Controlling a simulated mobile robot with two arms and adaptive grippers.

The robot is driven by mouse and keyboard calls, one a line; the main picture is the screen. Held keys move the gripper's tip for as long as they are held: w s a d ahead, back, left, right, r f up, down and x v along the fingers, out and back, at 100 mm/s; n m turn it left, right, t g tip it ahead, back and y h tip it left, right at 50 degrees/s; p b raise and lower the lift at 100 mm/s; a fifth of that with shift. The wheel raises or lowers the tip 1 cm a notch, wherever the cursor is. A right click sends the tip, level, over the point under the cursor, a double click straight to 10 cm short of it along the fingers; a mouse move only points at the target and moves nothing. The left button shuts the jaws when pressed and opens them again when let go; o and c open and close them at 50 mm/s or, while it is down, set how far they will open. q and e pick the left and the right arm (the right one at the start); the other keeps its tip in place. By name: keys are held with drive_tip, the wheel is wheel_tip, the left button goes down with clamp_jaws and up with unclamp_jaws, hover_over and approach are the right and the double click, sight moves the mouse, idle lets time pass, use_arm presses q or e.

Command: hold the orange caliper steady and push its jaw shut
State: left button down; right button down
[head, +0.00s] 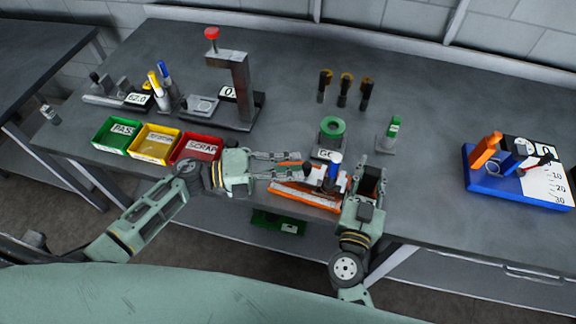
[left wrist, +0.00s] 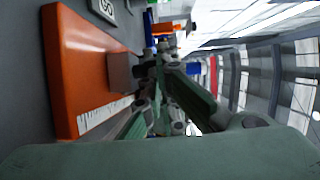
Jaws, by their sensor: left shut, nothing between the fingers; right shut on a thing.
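The orange caliper (head: 302,197) lies near the front edge of the bench, with a pale scale along it. In the left wrist view its orange body (left wrist: 80,60) fills the left side, with a grey jaw block (left wrist: 122,72) beside the scale. My left gripper (head: 303,165) is shut and empty, just above and behind the caliper, its fingertips pointing right; I cannot tell whether it touches the jaw. My right gripper (head: 362,180) is shut at the caliper's right end; its own arm hides the grip. A blue-topped part (head: 335,163) stands between the grippers.
Green (head: 107,146), yellow (head: 143,156) and red (head: 183,158) bins stand at left. A grey gauge stand (head: 242,88), a green ring (head: 332,127) and a green-topped piece (head: 393,128) stand behind. Open bench lies beyond my right gripper.

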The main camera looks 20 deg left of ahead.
use_arm(q)
drive_tip(key=shift+w+d, duration=0.1)
drive_tip(key=shift+d, duration=0.6)
use_arm(e)
drive_tip(key=shift+a, duration=0.1)
use_arm(q)
drive_tip(key=v, duration=1.4)
drive_tip(key=shift+a, duration=0.15)
idle(1.2)
use_arm(e)
drive_tip(key=c, duration=1.2)
unclamp_jaws()
drive_tip(key=shift+d, duration=0.2)
drive_tip(key=s, duration=0.8)
drive_tip(key=s+a, duration=0.1)
drive_tip(key=s, duration=0.3)
